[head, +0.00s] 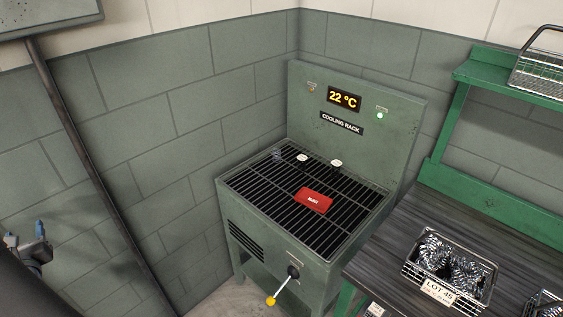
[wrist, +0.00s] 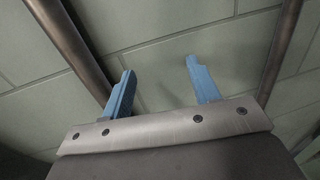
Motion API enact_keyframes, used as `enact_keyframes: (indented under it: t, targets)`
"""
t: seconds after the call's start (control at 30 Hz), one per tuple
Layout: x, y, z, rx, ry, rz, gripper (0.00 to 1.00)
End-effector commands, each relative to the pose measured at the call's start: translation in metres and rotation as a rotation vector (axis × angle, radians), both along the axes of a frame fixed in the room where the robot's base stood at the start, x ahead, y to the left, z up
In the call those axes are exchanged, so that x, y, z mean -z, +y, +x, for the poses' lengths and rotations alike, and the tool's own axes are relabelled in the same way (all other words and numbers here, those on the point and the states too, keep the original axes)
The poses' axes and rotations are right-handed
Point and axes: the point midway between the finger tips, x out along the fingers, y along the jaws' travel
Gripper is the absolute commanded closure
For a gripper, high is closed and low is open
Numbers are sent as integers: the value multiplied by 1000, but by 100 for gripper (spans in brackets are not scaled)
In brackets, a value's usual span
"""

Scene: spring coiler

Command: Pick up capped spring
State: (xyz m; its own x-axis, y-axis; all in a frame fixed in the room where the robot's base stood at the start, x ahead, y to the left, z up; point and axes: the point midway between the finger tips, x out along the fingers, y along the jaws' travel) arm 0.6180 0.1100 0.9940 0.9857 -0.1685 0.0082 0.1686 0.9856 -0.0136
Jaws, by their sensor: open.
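Several small items sit at the back of the cooling rack's dark grate (head: 270,193). Two have white caps: one left capped spring (head: 302,158) and one right capped spring (head: 336,163). A bare-looking coil (head: 277,153) stands at the far left of them; it is too small to tell more. My gripper (head: 40,238) shows only partly at the left edge of the head view, far from the rack. In the wrist view my gripper (wrist: 158,75) has its two blue fingers wide apart with nothing between them, facing the block wall.
A lever with a yellow knob (head: 271,300) juts from the rack's front. A wire basket of springs labelled LOT 45 (head: 447,270) stands on the dark bench at right. A dark pole (head: 95,170) runs down at left.

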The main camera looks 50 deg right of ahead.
Motion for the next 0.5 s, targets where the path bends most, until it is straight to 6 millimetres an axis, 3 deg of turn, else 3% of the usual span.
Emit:
enact_keyframes:
  t: [0.03,0.33,0.5]
  targets:
    - [-17,0,0,0,-8,3,44]
    - [-99,0,-1,-1,-8,4,44]
    - [-89,-83,18,156,43,-3,44]
